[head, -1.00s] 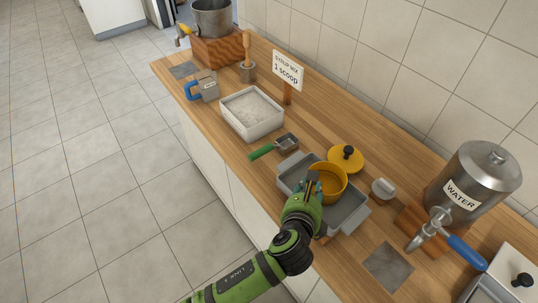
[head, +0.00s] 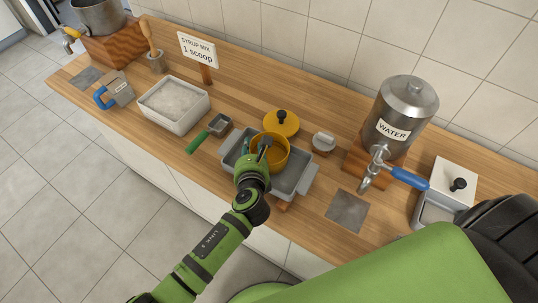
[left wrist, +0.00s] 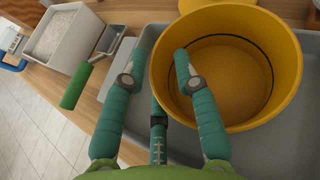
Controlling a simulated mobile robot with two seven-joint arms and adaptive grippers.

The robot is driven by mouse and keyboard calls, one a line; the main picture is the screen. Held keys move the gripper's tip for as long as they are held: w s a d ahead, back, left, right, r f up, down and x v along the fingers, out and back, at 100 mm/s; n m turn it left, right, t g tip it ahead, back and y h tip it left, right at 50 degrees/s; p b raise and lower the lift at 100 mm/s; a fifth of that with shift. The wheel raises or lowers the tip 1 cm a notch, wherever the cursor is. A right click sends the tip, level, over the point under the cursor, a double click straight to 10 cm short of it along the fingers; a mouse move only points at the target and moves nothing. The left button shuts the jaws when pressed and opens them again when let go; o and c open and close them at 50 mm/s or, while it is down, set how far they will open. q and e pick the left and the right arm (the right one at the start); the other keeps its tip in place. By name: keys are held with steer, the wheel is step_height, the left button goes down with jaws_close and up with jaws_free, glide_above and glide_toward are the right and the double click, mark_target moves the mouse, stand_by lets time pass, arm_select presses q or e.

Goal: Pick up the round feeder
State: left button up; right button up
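The round feeder (head: 276,158) is a yellow, open-topped round pot standing in a shallow grey tray (head: 298,181) on the counter. In the left wrist view the feeder (left wrist: 286,50) fills the upper right, and its hollow inside looks empty. My left gripper (head: 263,149) is at the feeder's near left rim. In the left wrist view its fingers (left wrist: 160,68) are spread, one outside the wall and one over the inside, with the rim between them. A yellow lid with a black knob (head: 281,123) lies behind the feeder. My right gripper is not in view.
A green-handled scoop (head: 218,125) and a white bin of powder (head: 174,104) lie left of the tray. A metal water tank (head: 402,115) with a blue-handled tap stands right, beside a grey square pad (head: 347,211). A small white-handled item (head: 323,142) sits behind the tray.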

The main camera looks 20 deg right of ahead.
arm_select(q)
steer(key=shift+r, duration=0.15)
jaws_close()
